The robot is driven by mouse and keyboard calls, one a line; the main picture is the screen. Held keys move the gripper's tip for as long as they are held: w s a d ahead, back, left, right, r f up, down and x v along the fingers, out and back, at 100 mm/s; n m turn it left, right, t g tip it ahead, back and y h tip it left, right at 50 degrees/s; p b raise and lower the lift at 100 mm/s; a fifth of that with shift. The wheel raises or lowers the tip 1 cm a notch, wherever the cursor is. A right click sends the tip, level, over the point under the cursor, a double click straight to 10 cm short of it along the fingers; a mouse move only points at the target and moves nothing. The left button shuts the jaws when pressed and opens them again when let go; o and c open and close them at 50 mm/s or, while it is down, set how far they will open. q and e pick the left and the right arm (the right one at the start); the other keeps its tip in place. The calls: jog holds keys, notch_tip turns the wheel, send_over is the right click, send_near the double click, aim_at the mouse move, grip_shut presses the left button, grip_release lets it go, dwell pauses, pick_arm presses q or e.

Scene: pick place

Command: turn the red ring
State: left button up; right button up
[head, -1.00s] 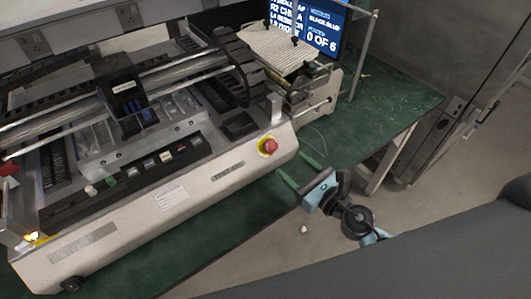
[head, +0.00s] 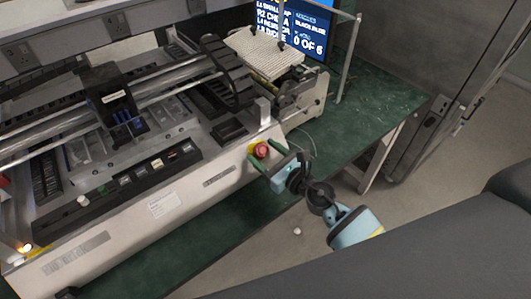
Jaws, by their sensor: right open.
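The red ring (head: 261,150) is a red button-like knob on a yellow base, on the sloped front panel of the light grey machine (head: 190,190), near its right end. My right gripper (head: 263,152) is open, with its two green fingers pointing at the machine's front. One finger shows to the left of the red knob and the other above and to its right. The knob appears between them in the picture; I cannot tell whether they touch it. My left gripper is not in view.
The machine stands on a green bench (head: 385,110), which is clear at the right. A screen (head: 305,30) and a striped board (head: 262,52) are behind. A small white object (head: 297,231) lies on the floor.

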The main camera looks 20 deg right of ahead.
jog(key=c, duration=1)
jog(key=shift+a+r+m+t+h+p, duration=0.1)
jog(key=shift+r+m+t+h+p, duration=0.1)
jog(key=shift+m+h+p, duration=0.25)
jog(key=shift+r+m+t+h+p, duration=0.15)
jog(key=shift+m+t+h, duration=0.1)
jog(key=shift+m, duration=0.4)
jog(key=shift+a+f+m+h+p, duration=0.1)
jog(key=shift+m+h+p, duration=0.35)
jog(key=shift+m+h, duration=1.15)
jog(key=shift+m, duration=0.5)
jog(key=shift+a+f+m+h, duration=0.15)
jog(key=shift+m+h, duration=0.45)
jog(key=shift+m, duration=0.5)
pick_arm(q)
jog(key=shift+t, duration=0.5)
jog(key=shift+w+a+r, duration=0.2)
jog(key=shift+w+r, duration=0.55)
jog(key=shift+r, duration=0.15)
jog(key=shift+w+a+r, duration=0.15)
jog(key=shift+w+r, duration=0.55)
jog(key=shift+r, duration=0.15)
pick_arm(e)
jog(key=shift+m+h, duration=0.9)
jog(key=shift+m, duration=0.3)
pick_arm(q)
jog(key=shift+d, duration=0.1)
pick_arm(e)
jog(key=shift+m, duration=0.3)
